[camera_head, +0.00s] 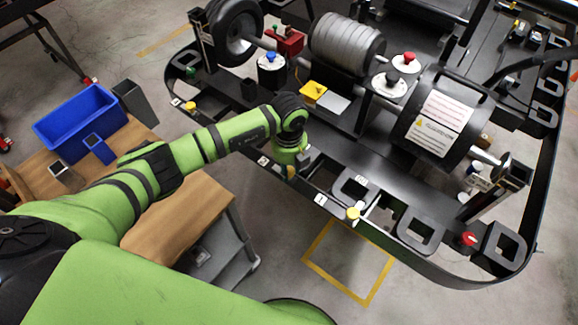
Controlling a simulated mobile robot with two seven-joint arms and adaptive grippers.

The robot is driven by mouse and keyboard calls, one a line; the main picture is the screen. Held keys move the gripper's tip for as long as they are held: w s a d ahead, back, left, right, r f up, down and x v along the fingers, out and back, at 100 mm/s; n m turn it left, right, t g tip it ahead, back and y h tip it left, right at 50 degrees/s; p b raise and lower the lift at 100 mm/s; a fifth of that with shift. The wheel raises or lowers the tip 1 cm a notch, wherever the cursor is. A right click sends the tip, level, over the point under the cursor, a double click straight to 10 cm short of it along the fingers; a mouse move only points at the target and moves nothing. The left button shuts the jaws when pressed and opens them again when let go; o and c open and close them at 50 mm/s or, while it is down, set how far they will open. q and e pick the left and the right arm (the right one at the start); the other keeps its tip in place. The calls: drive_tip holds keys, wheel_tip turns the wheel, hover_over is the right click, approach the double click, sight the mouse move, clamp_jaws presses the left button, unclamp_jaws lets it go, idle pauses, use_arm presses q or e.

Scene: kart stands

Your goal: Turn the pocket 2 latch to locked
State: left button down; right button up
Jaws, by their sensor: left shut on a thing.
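My left gripper (291,166) reaches down to the near rail of the black kart stand (335,205), and my own wrist hides most of its fingers. It is shut on a yellow latch knob (291,174), of which only a small part shows beneath it. Small white labels (320,199) sit along the rail, too small to read surely, so I cannot tell which is pocket 2. Other latch knobs on the rail are a yellow one (353,213) to the right, a yellow one (190,106) to the left and a red one (468,238) at far right. My right gripper is out of view.
A wheel (234,32), a grey ribbed drum (346,45) and a black cylinder with a notice (440,123) stand over the kart stand. Red, blue and yellow buttons sit nearby. A wooden table (200,205) with a blue bin (80,118) stands at left. A yellow floor outline (345,285) is clear.

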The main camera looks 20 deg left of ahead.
use_arm(q)
drive_tip(key=shift+f, duration=0.1)
drive_tip(key=shift+f+m+b, duration=0.15)
drive_tip(key=shift+m+b, duration=1.05)
drive_tip(key=shift+b, duration=0.05)
drive_tip(key=m+b, duration=1.3)
drive_tip(key=b, duration=0.2)
drive_tip(key=shift+f, duration=0.1)
drive_tip(key=shift+r+m+b, duration=0.2)
drive_tip(key=shift+m+b, duration=1.1)
drive_tip(key=c, duration=0.9)
unclamp_jaws()
drive_tip(key=shift+r, duration=0.1)
drive_tip(key=shift+r, duration=0.1)
